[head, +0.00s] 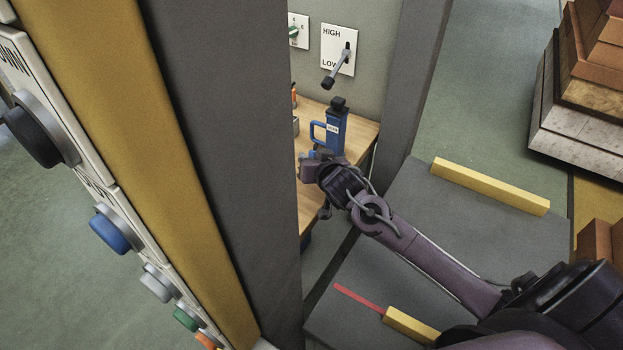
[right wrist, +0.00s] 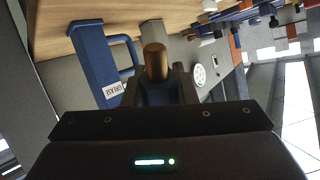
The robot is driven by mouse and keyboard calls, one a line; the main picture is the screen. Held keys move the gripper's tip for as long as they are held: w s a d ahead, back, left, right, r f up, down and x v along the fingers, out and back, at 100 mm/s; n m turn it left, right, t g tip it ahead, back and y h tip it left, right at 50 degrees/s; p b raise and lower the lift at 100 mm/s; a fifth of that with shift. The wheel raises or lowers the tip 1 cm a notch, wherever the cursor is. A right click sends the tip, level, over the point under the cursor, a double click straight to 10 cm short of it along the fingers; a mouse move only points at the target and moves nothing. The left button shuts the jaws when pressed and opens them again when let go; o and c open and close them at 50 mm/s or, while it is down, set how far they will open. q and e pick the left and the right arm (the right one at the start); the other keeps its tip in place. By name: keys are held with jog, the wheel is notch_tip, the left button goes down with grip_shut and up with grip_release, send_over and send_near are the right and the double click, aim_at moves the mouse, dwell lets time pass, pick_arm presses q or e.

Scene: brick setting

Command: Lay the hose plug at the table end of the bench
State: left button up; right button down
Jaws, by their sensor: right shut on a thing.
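My right gripper (head: 318,170) reaches over the wooden bench (head: 362,143), seen past the grey post. In the right wrist view its fingers (right wrist: 160,92) are shut on a small piece with a brown, round end and a blue body, which I take as the hose plug (right wrist: 155,60). In the head view the gripper mostly hides the plug, and I cannot tell whether it touches the bench. The bench top (right wrist: 190,12) fills the upper part of the right wrist view. My left gripper is not in view.
A blue grease can (head: 331,130) with a handle stands close beyond my right gripper; it also shows in the right wrist view (right wrist: 95,60). A grey post (head: 225,150) blocks the bench's left part.

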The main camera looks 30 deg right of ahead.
aim_at(312, 190)
notch_tip(312, 190, down, 8)
jog(key=shift+w+r, duration=0.1)
jog(key=shift+r, duration=0.1)
dwell(0.3)
jog(key=c, duration=1.2)
grip_release()
jog(key=shift+f, duration=0.15)
jog(key=shift+o, duration=0.2)
jog(key=shift+r, duration=0.2)
jog(key=v, duration=1.2)
jog(key=shift+b, duration=0.3)
